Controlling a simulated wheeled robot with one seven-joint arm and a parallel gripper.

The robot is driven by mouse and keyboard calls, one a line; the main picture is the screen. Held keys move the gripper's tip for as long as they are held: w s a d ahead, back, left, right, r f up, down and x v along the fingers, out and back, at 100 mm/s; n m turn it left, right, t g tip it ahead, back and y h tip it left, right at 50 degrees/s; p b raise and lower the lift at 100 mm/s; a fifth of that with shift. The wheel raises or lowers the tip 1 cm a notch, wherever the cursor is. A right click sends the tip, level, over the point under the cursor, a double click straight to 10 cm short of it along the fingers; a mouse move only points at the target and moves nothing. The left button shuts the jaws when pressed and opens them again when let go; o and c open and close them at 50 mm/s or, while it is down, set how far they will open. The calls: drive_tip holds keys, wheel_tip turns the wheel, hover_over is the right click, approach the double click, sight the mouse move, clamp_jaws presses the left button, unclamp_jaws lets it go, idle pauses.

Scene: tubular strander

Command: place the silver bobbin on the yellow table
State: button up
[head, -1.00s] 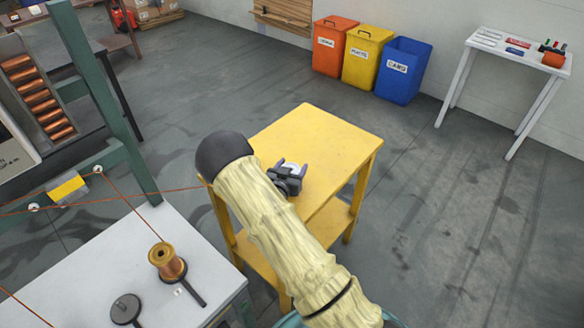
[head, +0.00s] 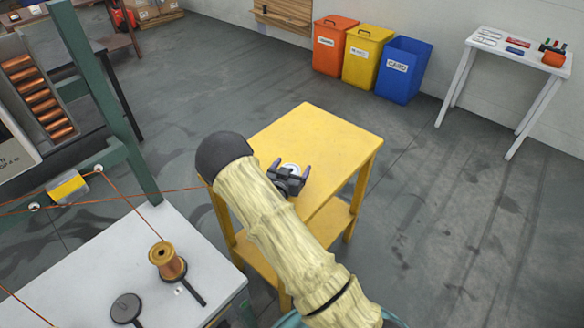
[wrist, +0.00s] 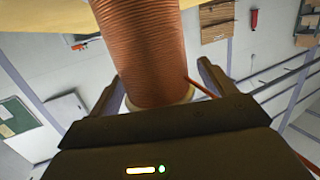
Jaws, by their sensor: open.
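The silver bobbin (head: 291,169) shows in the head view as a small pale round end at the yellow table's left part. In the wrist view the bobbin (wrist: 143,45) is wound with copper wire and has a pale flange near my gripper. My gripper (head: 292,167) is open, with one finger on each side of the bobbin; both fingers also show in the wrist view (wrist: 157,80). The yellow table (head: 330,138) has a bare top to the right. My arm and gripper hide most of the bobbin in the head view, so its contact with the tabletop is hidden.
A grey bench (head: 105,268) at lower left holds a copper-coloured spool (head: 168,262) and a dark disc (head: 126,308). Copper wires cross beside a green frame (head: 98,100). Bins and a white side table (head: 490,55) stand at the back. Floor to the right is clear.

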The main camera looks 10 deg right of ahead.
drive_tip(key=b+v, duration=0.2)
drive_tip(key=v, duration=1)
drive_tip(key=shift+w, duration=0.1)
drive_tip(key=s+d+r+n+g+y, duration=0.2)
drive_tip(key=s+r+n+g+y, duration=0.1)
drive_tip(key=s, duration=0.7)
drive_tip(key=s+d+r+n+g+y, duration=0.3)
drive_tip(key=s+r+g+y, duration=0.2)
drive_tip(key=s+r+g, duration=0.3)
drive_tip(key=shift+s+d+n+y, duration=0.3)
drive_tip(key=shift+s+y, duration=0.1)
drive_tip(key=shift+s, duration=0.65)
drive_tip(key=shift+a, duration=0.1)
drive_tip(key=shift+c, duration=0.4)
